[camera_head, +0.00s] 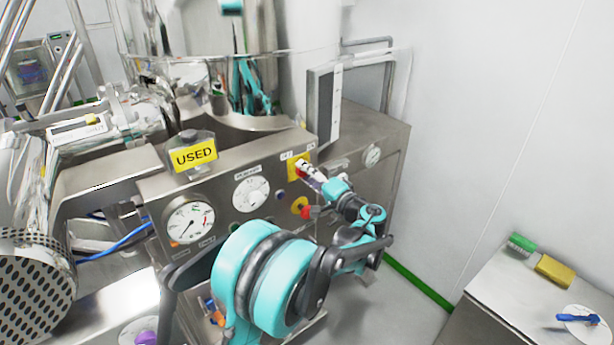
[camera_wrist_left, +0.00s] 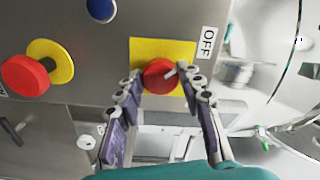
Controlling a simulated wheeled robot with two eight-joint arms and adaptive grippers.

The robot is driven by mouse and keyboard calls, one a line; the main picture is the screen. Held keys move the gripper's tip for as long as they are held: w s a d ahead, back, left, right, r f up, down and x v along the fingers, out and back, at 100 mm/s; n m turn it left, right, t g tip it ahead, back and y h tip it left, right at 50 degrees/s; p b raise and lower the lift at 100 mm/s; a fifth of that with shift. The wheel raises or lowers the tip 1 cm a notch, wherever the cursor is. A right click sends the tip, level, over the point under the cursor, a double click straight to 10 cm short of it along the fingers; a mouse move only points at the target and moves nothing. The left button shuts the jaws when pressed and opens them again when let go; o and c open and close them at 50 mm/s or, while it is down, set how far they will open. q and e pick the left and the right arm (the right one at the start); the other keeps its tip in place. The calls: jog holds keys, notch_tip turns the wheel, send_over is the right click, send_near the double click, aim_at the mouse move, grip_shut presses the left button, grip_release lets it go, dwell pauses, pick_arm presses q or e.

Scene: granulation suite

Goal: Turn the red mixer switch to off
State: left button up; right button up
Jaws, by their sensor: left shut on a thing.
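The red mixer switch (camera_wrist_left: 158,77) is a round red knob on a yellow square plate (camera_wrist_left: 148,48) on the steel control panel. A white mark on the knob points right and slightly up in the left wrist view, toward the side with the OFF label (camera_wrist_left: 208,42). My left gripper (camera_wrist_left: 161,78) has one finger on each side of the knob and is shut on it. In the head view, my left gripper (camera_head: 306,170) reaches the yellow plate (camera_head: 293,171) and mostly hides the knob. My right gripper is not in view.
A red emergency button (camera_head: 304,210) on a yellow ring sits just below the switch. A side table (camera_head: 490,297) with a yellow block (camera_head: 555,270) stands at right.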

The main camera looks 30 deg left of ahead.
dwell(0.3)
pick_arm(q)
jog(key=o, duration=1.2)
jog(key=shift+c, duration=0.2)
jog(key=shift+d, duration=0.1)
jog(key=v, duration=1.1)
jog(key=shift+s+d, duration=0.15)
jog(key=shift+d, duration=0.25)
